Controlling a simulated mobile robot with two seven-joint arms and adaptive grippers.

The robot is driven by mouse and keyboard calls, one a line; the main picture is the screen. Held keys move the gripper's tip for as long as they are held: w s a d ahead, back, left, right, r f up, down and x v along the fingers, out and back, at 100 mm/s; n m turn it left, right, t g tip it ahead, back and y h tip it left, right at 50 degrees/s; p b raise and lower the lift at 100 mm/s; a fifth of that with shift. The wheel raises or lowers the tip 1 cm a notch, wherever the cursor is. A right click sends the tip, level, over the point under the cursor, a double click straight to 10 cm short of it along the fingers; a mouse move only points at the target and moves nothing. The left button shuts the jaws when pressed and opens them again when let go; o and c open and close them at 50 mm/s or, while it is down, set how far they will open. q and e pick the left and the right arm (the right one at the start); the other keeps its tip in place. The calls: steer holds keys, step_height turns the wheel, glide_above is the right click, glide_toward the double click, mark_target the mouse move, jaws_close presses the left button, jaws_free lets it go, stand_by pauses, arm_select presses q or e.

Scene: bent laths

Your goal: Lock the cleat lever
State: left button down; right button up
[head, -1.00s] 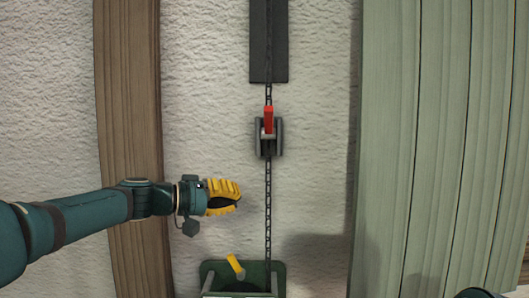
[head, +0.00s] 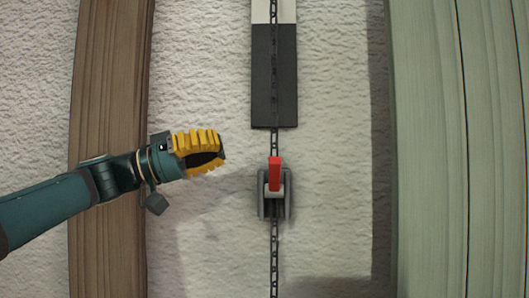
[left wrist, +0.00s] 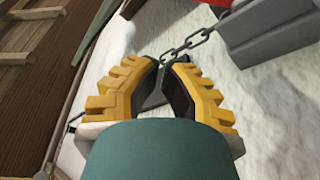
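The cleat (head: 274,205) is a grey housing on the pale wall, with a chain (head: 274,255) running down through it. Its red lever (head: 275,173) points up in the head view. My left gripper (head: 222,150), with yellow ridged fingers, is left of the lever and slightly higher in the picture, apart from it. In the left wrist view its fingertips (left wrist: 166,64) stand a little apart, with the chain (left wrist: 187,44) beyond them. A grey block (left wrist: 265,28), seemingly the cleat, is at upper right there. A small grey shape shows between the fingers; I cannot tell what it is.
A dark plate (head: 274,75) lies behind the chain above the cleat. A brown wooden post (head: 108,100) stands at left, behind my left arm. Pale green boards (head: 450,150) fill the right side. The wall right of the cleat is clear.

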arm_select(q)
step_height(320, 180, up, 3)
steer(key=p, duration=0.3)
glide_above(275, 177)
steer(key=w+a, duration=0.2)
steer(key=shift+s+d+f+b, duration=0.2)
steer(key=shift+d+f+b, duration=0.1)
steer(key=shift+f, duration=0.35)
steer(key=shift+s+d+f+b, duration=0.15)
steer(key=shift+s+d+f, duration=0.1)
steer(key=shift+f, duration=0.35)
steer(key=shift+s+f, duration=0.4)
steer(key=shift+f, duration=0.2)
steer(key=shift+a, duration=0.1)
